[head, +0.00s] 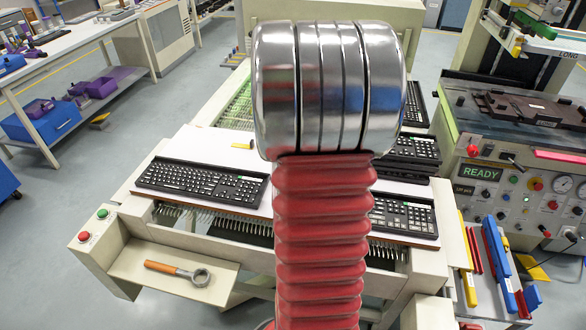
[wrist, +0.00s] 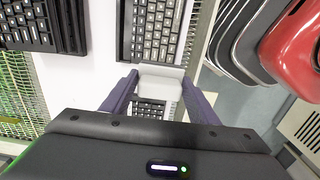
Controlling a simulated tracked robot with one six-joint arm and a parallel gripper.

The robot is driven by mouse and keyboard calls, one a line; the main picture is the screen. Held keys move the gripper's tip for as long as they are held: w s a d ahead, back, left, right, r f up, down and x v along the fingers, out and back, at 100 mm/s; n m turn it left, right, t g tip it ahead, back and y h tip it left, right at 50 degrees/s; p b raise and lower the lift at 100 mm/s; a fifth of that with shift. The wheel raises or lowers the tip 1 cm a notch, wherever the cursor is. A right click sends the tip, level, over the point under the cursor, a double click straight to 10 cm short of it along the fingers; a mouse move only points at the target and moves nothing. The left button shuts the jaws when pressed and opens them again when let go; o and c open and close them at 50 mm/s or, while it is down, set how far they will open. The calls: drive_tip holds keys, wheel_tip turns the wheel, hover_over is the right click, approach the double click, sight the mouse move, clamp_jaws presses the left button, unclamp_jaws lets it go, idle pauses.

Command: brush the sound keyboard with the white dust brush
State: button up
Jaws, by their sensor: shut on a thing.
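My gripper (wrist: 158,84) has its purple fingers shut on the white dust brush (wrist: 161,72) in the wrist view; the head view hides both behind my arm. A black keyboard (wrist: 153,30) lies just above the brush in the wrist view. More black keys (wrist: 150,108) show between the fingers; I cannot tell whether they belong to it. In the head view one keyboard (head: 203,183) lies left of my arm and another (head: 404,216) lies right, partly hidden. I cannot tell which is the sound one, or whether the bristles touch keys.
Stacked keyboards (head: 412,150) stand behind the right keyboard and show at the wrist view's upper left (wrist: 38,25). An orange-handled tool (head: 177,271) lies on the front shelf. A test machine (head: 515,190) reading READY stands right.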

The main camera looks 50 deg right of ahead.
drive_tip(key=shift+f, duration=1.75)
drive_tip(key=shift+w, duration=0.1)
drive_tip(key=shift+w+a, duration=0.2)
drive_tip(key=shift+w, duration=0.05)
drive_tip(key=shift+m, duration=0.6)
drive_tip(key=w+a, duration=0.2)
drive_tip(key=w, duration=0.1)
drive_tip(key=w+a, duration=0.2)
drive_tip(key=w, duration=0.1)
drive_tip(key=w+a, duration=0.2)
drive_tip(key=w, duration=0.1)
drive_tip(key=shift+a+f, duration=0.3)
drive_tip(key=w+a+m, duration=0.1)
drive_tip(key=w+a, duration=0.4)
drive_tip(key=a, duration=0.5)
drive_tip(key=w+a+f+m, duration=0.1)
drive_tip(key=w+a, duration=0.4)
drive_tip(key=a, duration=0.5)
drive_tip(key=w+a+f+m, duration=0.1)
drive_tip(key=w+a, duration=0.4)
drive_tip(key=a, duration=0.5)
drive_tip(key=shift+w+a+m, duration=0.15)
drive_tip(key=shift+m, duration=0.15)
